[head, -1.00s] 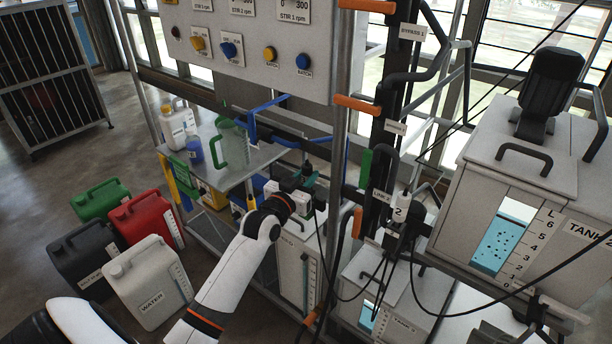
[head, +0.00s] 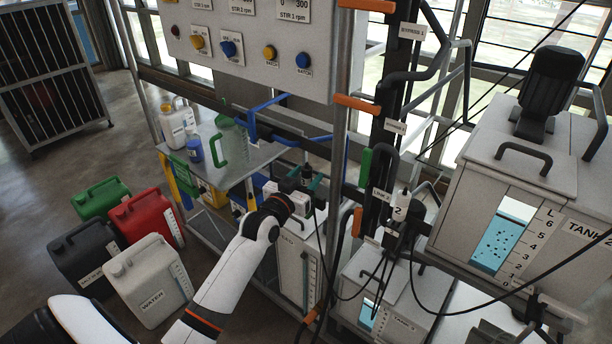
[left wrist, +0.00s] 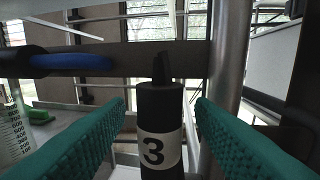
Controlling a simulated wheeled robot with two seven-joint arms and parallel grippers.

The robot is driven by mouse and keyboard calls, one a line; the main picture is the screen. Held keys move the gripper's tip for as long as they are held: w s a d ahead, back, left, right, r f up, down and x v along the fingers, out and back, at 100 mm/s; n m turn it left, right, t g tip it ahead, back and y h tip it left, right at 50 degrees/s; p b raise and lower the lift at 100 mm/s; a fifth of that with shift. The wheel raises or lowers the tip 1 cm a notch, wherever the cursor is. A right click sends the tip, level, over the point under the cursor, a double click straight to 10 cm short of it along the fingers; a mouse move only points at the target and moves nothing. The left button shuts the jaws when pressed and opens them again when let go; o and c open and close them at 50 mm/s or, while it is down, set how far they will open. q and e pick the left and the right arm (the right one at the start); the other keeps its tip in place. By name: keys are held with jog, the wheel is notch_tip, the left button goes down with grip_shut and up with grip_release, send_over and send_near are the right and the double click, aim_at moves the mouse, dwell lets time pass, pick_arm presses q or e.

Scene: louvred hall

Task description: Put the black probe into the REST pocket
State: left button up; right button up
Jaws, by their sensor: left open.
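The black probe (left wrist: 158,108), an upright black cylinder with a white label reading 3, stands in the middle of the left wrist view. In the head view its dark top (head: 307,171) shows small, between my fingertips. My left gripper (head: 304,182) is open, with one teal ridged finger on each side of the probe. In the left wrist view gaps show between the probe and both fingers. The probe's lower end is hidden. I cannot make out a REST label or pocket in either view.
A grey shelf (head: 262,158) with a green-handled jug (head: 226,142) is left of the gripper. A metal post (head: 340,125) stands close on the right. Another unit labelled 2 (head: 398,210) and cables hang further right. Coloured canisters (head: 146,219) stand on the floor.

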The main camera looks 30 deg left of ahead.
pick_arm(q)
jog(key=s+r+p, duration=0.4)
jog(key=p, duration=0.1)
jog(key=shift+s+d+r+p, duration=0.15)
jog(key=shift+s+r+p, duration=0.15)
